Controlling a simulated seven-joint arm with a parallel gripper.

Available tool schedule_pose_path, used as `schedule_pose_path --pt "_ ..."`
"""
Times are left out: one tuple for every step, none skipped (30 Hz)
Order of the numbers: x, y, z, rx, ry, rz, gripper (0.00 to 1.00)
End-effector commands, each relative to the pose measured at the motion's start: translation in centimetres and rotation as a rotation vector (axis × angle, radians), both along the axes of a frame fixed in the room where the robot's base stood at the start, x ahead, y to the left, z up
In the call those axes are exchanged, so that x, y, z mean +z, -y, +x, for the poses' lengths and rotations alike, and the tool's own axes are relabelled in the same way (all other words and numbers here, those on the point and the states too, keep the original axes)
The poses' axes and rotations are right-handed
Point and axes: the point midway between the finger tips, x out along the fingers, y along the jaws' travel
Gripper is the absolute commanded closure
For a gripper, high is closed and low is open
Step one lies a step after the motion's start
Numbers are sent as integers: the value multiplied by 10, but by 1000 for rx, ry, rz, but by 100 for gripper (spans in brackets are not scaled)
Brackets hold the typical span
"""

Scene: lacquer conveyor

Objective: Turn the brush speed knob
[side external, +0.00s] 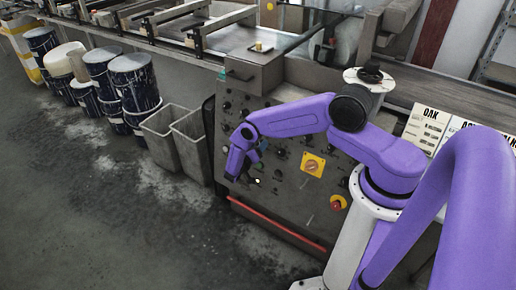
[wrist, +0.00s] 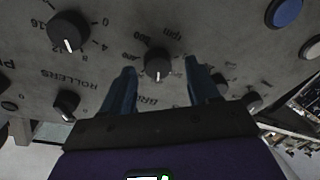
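The brush speed knob (wrist: 157,65) is a round black knob with a white pointer line, set on the grey control panel (wrist: 215,45). Lettering starting "BRU" shows beside it, partly hidden, with "rpm" on its other side. In the wrist view my gripper (wrist: 160,68) is open, with one blue finger on each side of the knob and visible gaps between. I cannot tell how far the fingertips are from the panel. In the side external view my gripper (side external: 258,150) is at the panel's left part, and I cannot pick out the knob there.
In the wrist view a rollers knob (wrist: 68,32) and another black knob (wrist: 66,104) sit left, a small knob (wrist: 254,102) and a blue button (wrist: 284,12) right. In the side external view a yellow-plated red switch (side external: 313,164) and grey bins (side external: 190,145) are nearby.

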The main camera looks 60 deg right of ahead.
Motion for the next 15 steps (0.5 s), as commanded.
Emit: schedule_pose_path --pt "0 1 -1 -3 -1 0 41" --pt "-1 1 -1 -3 -1 0 41" --pt "-1 1 -1 -3 -2 1 41" --pt "-1 1 -1 -3 -3 1 41" --pt "-1 2 -2 -4 -3 1 41" --pt "-1 2 -2 -4 -3 1 41" --pt "-1 2 -2 -4 -3 1 41" --pt "-1 1 -2 -4 -3 1 41" --pt "-1 0 -2 -4 -4 1 41" --pt "0 -2 -2 -4 -4 1 41" --pt "0 -4 -2 -4 -4 2 41" --pt "0 -9 -2 -2 -4 1 41" --pt "1 -13 -3 -1 -5 1 41" --pt "2 -17 -3 -1 -5 1 41" --pt "3 -24 -4 -1 -5 1 41"
